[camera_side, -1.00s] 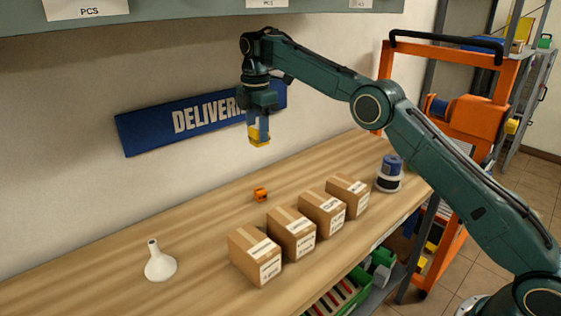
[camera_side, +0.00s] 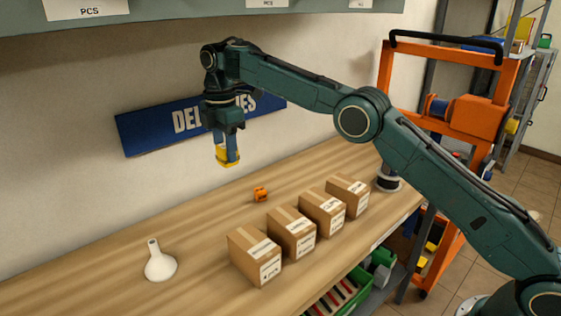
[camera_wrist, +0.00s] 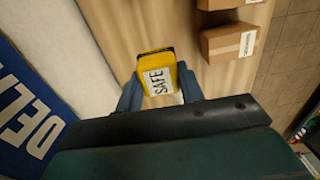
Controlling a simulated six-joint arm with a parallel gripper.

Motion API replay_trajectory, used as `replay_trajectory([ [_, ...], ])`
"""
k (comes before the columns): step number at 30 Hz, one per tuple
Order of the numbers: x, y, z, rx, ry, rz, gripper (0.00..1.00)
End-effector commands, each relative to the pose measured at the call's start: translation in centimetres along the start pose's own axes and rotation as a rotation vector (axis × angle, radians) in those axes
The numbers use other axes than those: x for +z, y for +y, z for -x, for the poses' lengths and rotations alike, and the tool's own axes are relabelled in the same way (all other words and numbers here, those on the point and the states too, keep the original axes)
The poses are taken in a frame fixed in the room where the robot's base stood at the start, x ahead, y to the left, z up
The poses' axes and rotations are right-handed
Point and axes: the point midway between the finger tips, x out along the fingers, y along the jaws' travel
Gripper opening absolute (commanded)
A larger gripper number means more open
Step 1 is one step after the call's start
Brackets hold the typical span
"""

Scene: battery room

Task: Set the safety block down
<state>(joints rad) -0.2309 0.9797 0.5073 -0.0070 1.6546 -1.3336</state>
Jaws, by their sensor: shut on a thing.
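The safety block is a yellow block with a dark top end and a white label reading SAFE. My gripper (camera_side: 227,150) is shut on the safety block (camera_side: 227,160) and holds it in the air above the wooden bench (camera_side: 110,270), in front of the wall. In the wrist view the safety block (camera_wrist: 157,66) sits between the two blue fingers of my gripper (camera_wrist: 160,92), with bare wood behind it. In the side view the fingers hide part of the block.
Several cardboard boxes (camera_side: 255,258) stand in a row along the bench's front. A small orange object (camera_side: 261,194) lies behind them. A dark-blue and white container (camera_side: 388,180) is at right, partly behind my arm. A DELIVERIES sign (camera_side: 150,130) hangs on the wall.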

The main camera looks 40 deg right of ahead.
Motion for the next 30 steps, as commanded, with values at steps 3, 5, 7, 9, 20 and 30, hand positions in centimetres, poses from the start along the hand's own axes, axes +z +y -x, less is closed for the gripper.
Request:
replay_trajectory([
  [3,0.1,-0.1,-1.0,-0.003,0.000,0.000,0.14],
  [5,0.1,-0.1,-1.5,-0.002,0.000,0.000,0.14],
  [7,0.0,-0.1,-2.5,-0.003,0.000,0.000,0.14],
  [9,0.0,-0.1,-3.5,-0.003,0.000,0.000,0.14],
  [20,0.0,-0.1,-9.9,-0.004,0.000,0.000,0.14],
  [30,0.0,-0.1,-12.8,0.001,0.001,0.000,0.14],
])
